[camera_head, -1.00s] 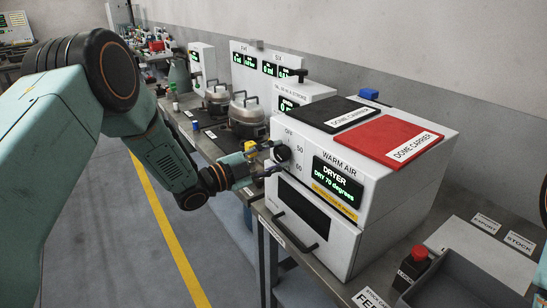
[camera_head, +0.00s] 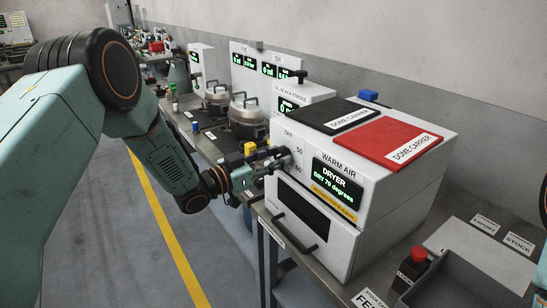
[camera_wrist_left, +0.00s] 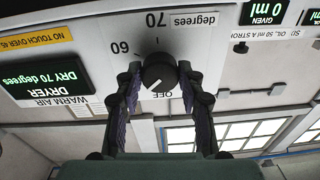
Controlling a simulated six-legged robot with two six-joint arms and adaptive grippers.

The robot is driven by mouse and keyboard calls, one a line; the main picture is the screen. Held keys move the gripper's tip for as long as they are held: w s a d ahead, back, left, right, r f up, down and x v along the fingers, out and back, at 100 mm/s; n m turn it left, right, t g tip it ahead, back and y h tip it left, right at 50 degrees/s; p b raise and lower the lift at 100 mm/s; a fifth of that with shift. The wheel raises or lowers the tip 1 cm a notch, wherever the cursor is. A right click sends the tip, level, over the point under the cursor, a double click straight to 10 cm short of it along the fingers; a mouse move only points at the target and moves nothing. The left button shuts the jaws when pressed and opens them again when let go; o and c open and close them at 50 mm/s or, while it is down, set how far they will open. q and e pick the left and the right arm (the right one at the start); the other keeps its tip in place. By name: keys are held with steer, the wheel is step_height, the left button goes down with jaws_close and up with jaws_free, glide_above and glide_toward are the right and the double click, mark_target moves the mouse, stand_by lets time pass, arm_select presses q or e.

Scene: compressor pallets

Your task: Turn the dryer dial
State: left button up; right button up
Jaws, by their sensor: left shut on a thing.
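The white dryer (camera_head: 400,190) stands on the bench, its screen (camera_head: 338,182) reading "DRYER, DRY 70 degrees". The dark round dial (camera_wrist_left: 160,72) is on its front panel; in the left wrist view it appears upside down, with "60", "70 degrees" and "OFF" printed around it. A pale pointer line shows on the dial's lower left in that view. My left gripper (camera_head: 277,159) is shut on the dial, one finger on each side of it; its fingers also show in the left wrist view (camera_wrist_left: 160,90). In the head view the gripper mostly hides the dial. My right gripper is out of view.
Black (camera_head: 338,115) and red (camera_head: 400,145) dome carrier pads lie on the dryer. A dark handle (camera_head: 300,235) sticks out below its panel. Metal pots (camera_head: 246,110) stand behind my gripper. A red button (camera_head: 419,254) and a grey tray (camera_head: 450,280) are at the right front.

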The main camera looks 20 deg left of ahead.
arm_select(q)
steer(key=n, duration=0.4)
steer(key=shift+w+r+n, duration=0.1)
steer(key=shift+r+n, duration=0.1)
steer(key=shift+n, duration=0.1)
steer(key=shift+r+n+p, duration=0.1)
steer(key=shift+n+p, duration=0.5)
steer(key=shift+n, duration=2)
steer(key=o, duration=1.2)
steer(key=shift+d+f, duration=0.1)
steer(key=shift+f, duration=0.1)
steer(key=shift+v, duration=6.1)
